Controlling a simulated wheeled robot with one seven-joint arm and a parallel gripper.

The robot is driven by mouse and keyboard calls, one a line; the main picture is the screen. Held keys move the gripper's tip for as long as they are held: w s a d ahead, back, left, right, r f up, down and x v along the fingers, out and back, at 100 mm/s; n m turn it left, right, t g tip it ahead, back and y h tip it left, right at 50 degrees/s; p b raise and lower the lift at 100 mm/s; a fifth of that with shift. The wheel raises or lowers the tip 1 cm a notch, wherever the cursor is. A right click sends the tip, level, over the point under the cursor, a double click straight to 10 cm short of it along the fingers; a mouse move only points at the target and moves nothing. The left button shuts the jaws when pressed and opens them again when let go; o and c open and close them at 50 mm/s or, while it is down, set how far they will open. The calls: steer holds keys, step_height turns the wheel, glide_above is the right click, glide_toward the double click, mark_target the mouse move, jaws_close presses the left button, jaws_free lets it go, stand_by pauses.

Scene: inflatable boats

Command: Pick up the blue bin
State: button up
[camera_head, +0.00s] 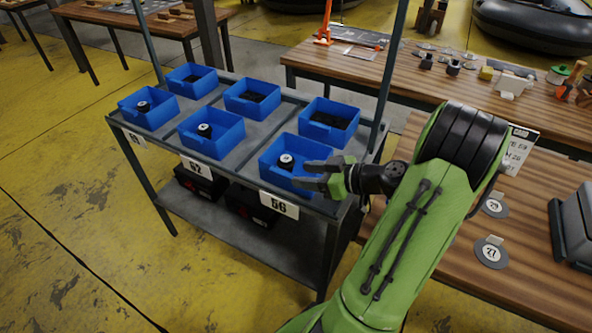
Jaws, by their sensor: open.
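Several blue bins sit in two rows on a dark metal rack. The front right blue bin (273,163) is above the label 56 and holds a dark round item with a light top. My gripper (305,175) is open at this bin's right side, its fingers overlapping the bin's near right part in the picture. I cannot tell whether they touch it. The other bins are front middle (222,150), front left (151,121), back left (197,89), back middle (262,108) and back right (340,139).
The rack (246,176) has uprights at its back corners and a lower shelf with black boxes (200,186). A wooden workbench (436,80) with tools stands behind, and another wooden table (520,260) at right. Yellow floor (70,210) is free at left.

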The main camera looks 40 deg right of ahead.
mark_target(283, 172)
steer(key=b+x, duration=0.1)
steer(key=x, duration=0.4)
steer(key=shift+w, duration=0.3)
jaws_close()
